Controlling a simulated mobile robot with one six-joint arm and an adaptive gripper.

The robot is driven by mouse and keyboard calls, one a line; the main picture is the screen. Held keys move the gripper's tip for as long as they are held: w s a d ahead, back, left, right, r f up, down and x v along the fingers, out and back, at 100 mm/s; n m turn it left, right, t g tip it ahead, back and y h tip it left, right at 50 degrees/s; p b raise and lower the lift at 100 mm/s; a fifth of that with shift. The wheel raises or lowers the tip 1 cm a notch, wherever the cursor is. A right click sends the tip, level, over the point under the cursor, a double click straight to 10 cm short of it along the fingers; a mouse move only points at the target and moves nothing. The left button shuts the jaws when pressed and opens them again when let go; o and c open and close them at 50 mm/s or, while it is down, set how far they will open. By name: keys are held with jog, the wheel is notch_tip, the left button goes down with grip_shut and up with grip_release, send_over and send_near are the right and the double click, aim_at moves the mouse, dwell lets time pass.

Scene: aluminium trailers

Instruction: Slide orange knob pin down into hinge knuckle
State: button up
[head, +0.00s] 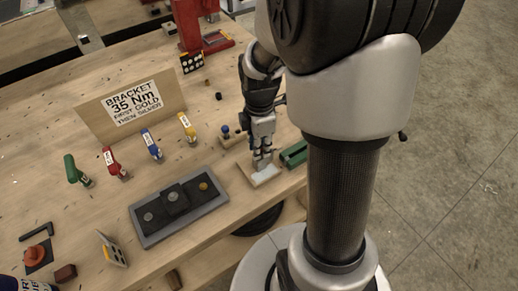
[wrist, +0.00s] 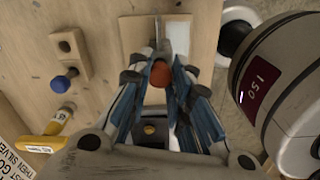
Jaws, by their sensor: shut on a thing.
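My gripper (wrist: 160,85) is shut on the orange knob (wrist: 158,74), which shows between the blue-faced fingers in the wrist view. A grey metal plate (wrist: 177,36) on a wooden block (wrist: 131,38) lies just beyond the fingertips. A thin upright strip at the plate's left edge may be the knuckle or the pin shaft; I cannot tell which, nor whether the pin is in the knuckle. In the head view my gripper (head: 262,162) points down, right over the wooden block (head: 262,181) near the table edge. The orange knob is hidden there by the fingers.
A green block (head: 294,153) stands close right of the gripper. A small wooden block with a blue knob (head: 227,130) is to its left, and it shows in the wrist view (wrist: 64,81). A grey tray (head: 150,231) and several coloured-handled tools lie further left.

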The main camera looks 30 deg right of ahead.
jog(key=shift+f, duration=0.65)
jog(key=shift+f, duration=0.15)
jog(key=o, duration=0.9)
jog(key=shift+c, duration=0.2)
notch_tip(320, 180, up, 11)
jog(key=p, duration=0.4)
jog(key=s+a+r+m+t, duration=0.4)
jog(key=s+a+r+m, duration=0.6)
jog(key=s+m, duration=0.3)
jog(key=shift+s+a+r+m+t, duration=0.3)
jog(key=shift+r+m, duration=0.2)
jog(key=shift+m, duration=0.7)
